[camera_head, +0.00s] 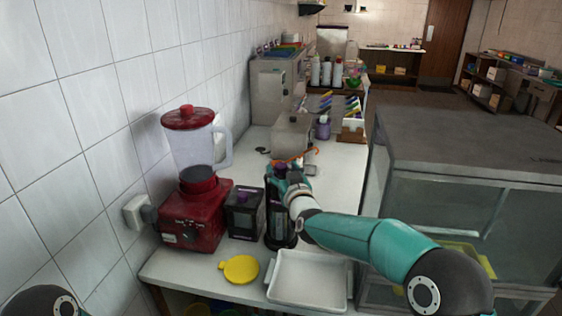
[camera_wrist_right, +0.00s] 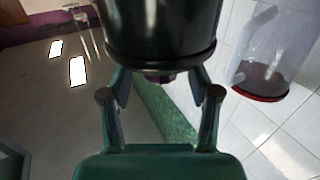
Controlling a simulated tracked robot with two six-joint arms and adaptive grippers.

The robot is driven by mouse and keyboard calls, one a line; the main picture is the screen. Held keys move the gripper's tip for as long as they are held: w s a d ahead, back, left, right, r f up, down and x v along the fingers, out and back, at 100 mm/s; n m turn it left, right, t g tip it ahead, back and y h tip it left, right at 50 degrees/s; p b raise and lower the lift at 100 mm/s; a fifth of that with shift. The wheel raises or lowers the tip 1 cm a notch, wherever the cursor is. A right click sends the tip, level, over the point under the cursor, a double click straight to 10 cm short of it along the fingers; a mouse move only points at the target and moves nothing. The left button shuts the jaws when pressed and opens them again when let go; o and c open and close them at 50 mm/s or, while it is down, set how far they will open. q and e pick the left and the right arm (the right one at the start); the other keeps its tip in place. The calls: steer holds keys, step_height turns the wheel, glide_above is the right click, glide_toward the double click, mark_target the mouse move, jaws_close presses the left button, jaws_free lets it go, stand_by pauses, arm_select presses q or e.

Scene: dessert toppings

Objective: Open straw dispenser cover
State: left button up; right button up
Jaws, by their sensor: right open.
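A tall black dispenser (camera_head: 281,222) stands on the white counter, right of a smaller dark box; I take it for the straw dispenser. My right gripper (camera_head: 280,179) is at its top, and the wrist partly hides it. In the right wrist view, a black rounded body with a rim (camera_wrist_right: 160,45) fills the top centre. The open fingers of my right gripper (camera_wrist_right: 160,82) are spread to either side of its lower edge, with a small purple part between them. I cannot tell whether they touch it. My left gripper is out of view.
A red blender (camera_head: 193,215) and a dark box with a purple top (camera_head: 243,213) stand left of the dispenser. A yellow lid (camera_head: 240,269) and a white tray (camera_head: 308,282) lie in front. A grey machine (camera_head: 291,137) is behind. A glass-sided cabinet (camera_head: 470,150) stands right.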

steer(key=shift+p+x, duration=0.3)
steer(key=shift+x, duration=0.9)
jaws_close()
